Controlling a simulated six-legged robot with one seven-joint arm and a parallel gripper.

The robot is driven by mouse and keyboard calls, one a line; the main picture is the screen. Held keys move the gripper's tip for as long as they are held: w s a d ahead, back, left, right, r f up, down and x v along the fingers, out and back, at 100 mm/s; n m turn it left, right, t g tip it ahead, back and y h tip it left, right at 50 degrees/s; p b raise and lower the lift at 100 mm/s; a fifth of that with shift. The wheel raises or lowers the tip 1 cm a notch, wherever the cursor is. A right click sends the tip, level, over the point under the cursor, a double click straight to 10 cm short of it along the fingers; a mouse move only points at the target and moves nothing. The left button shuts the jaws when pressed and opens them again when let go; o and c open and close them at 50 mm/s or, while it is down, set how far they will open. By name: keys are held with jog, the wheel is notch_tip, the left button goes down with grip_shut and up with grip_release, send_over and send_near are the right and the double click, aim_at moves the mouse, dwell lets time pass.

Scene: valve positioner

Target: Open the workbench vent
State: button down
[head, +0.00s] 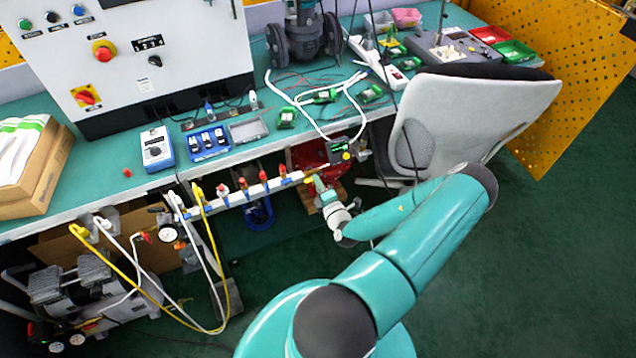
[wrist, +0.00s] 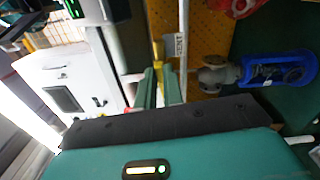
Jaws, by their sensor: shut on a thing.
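The white pipe manifold (head: 250,192) runs along the front of the workbench below its top, with small red and blue valves on it. A yellow lever (head: 309,179) sits at its right end; I take it for the vent handle. My gripper (head: 318,183) is at this lever, its arm reaching in from the right. In the wrist view, the yellow lever (wrist: 158,50) stands between the two teal fingers of my gripper (wrist: 159,76), which are shut on it. The fingers partly hide the lever, and its exact angle is hard to read.
The green workbench top (head: 110,180) carries a control cabinet (head: 150,50), a blue meter (head: 156,148) and cables. A grey chair (head: 465,115) stands close to my arm on the right. Yellow and white hoses (head: 214,265) hang at the left. The green floor at right is clear.

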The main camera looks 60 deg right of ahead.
jog(key=shift+a+f+m, duration=0.15)
jog(key=shift+m, duration=0.45)
jog(key=c, duration=1.5)
grip_release()
jog(key=shift+s, duration=0.1)
jog(key=v, duration=1.3)
jog(key=shift+s+a, duration=0.15)
jog(key=shift+s, duration=0.15)
